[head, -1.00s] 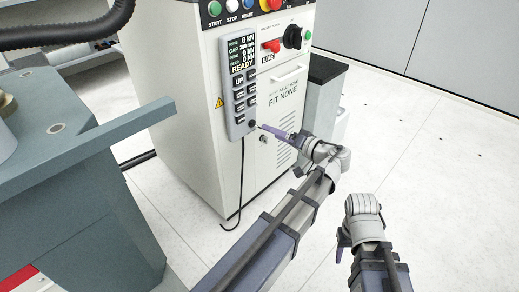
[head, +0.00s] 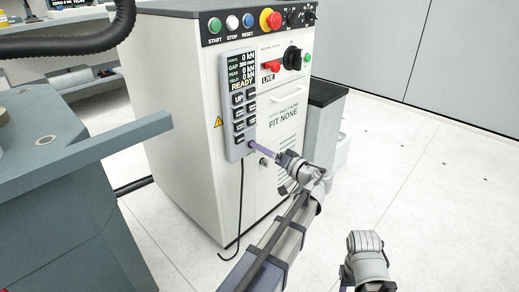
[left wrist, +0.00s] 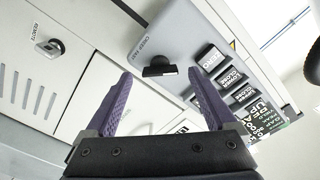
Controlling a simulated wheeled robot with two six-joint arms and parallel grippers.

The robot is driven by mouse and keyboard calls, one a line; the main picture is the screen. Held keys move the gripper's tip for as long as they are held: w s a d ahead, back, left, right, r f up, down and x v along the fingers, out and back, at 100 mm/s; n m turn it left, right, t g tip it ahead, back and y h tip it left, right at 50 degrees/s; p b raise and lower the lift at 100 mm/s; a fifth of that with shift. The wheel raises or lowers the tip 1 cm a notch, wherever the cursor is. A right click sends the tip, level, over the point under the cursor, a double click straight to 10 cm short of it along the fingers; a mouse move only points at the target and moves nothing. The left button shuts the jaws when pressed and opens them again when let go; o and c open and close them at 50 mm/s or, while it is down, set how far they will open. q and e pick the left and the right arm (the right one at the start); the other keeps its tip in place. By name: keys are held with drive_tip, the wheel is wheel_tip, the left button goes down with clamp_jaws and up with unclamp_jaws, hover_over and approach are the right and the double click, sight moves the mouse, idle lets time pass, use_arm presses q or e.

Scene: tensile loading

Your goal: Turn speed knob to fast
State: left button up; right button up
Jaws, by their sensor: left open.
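The speed knob (left wrist: 160,71) is a black bar knob on the grey end of the hand panel, beside lettering that reads CREEP and FAST in the left wrist view.
The white cabinet (head: 180,120) carries buttons, a red emergency stop (head: 270,20) and a black rotary switch (head: 292,57). A black cable hangs below the panel. A grey-blue machine frame (head: 60,190) stands at left. The floor at right is clear.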

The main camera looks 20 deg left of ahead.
use_arm(q)
drive_tip(key=shift+x, duration=1)
drive_tip(key=c, duration=1.4)
